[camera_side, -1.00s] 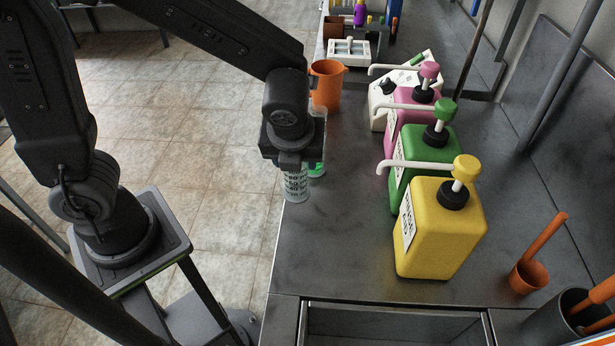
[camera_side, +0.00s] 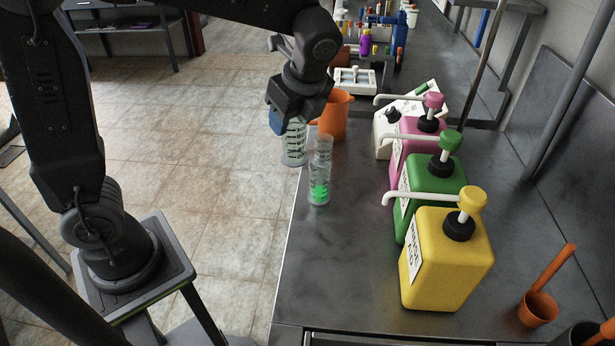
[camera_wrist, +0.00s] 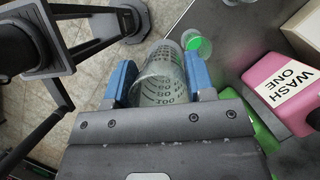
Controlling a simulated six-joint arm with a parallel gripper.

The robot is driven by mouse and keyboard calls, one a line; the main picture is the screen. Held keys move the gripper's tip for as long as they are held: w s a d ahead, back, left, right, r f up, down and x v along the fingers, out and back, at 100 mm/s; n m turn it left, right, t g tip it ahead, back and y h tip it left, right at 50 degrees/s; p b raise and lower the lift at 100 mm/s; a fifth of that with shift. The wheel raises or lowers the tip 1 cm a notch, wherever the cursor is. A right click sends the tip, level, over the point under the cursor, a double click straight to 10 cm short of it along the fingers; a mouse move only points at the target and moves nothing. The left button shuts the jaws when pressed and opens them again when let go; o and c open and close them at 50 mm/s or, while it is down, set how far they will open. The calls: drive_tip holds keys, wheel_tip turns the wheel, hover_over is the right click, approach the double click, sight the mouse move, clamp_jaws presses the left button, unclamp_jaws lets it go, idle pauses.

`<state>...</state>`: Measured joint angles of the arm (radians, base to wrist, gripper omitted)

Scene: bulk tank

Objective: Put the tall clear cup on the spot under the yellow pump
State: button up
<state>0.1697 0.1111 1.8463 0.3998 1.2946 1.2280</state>
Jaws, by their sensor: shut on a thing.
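My gripper (camera_side: 288,122) is shut on a clear graduated cup (camera_side: 294,150), held raised and near the bench's left edge in the side view. In the wrist view the cup (camera_wrist: 160,85) sits between the two blue fingers, with dark scale marks on its wall. A second clear, slim graduated cup (camera_side: 320,170) with green at its bottom stands upright on the bench, just right of the held one. The yellow pump (camera_side: 472,202) tops a yellow bottle (camera_side: 445,265); its white spout points left over bare bench. No marked spot shows there.
A green bottle (camera_side: 432,185) and a pink bottle (camera_side: 420,142) with pumps stand behind the yellow one. An orange jug (camera_side: 334,118) is behind the slim cup. A white tray (camera_side: 352,80) is farther back. An orange scoop (camera_side: 538,305) lies front right.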

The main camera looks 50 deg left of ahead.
drive_tip(key=w+d+r+n+g+h, duration=0.3)
drive_tip(key=w+r+n+g+h, duration=0.25)
drive_tip(key=n, duration=1.15)
drive_tip(key=s+f+m+t+y, duration=0.1)
drive_tip(key=m, duration=0.3)
drive_tip(key=s+a+f+m+t+y, duration=0.1)
drive_tip(key=m+y, duration=0.1)
drive_tip(key=m, duration=0.1)
drive_tip(key=s+a+f+m+t+y, duration=0.1)
drive_tip(key=m+y, duration=0.1)
drive_tip(key=m, duration=0.2)
drive_tip(key=shift+s+a+f+m+t, duration=0.1)
drive_tip(key=shift+s+f+m+t, duration=0.2)
drive_tip(key=shift+f, duration=0.1)
drive_tip(key=s+a+f+m+t, duration=0.1)
drive_tip(key=s+f+m+t, duration=0.4)
drive_tip(key=m, duration=0.9)
drive_tip(key=shift+s+a+m+h, duration=0.35)
drive_tip(key=shift+s+m+h, duration=0.1)
drive_tip(key=shift+s, duration=0.35)
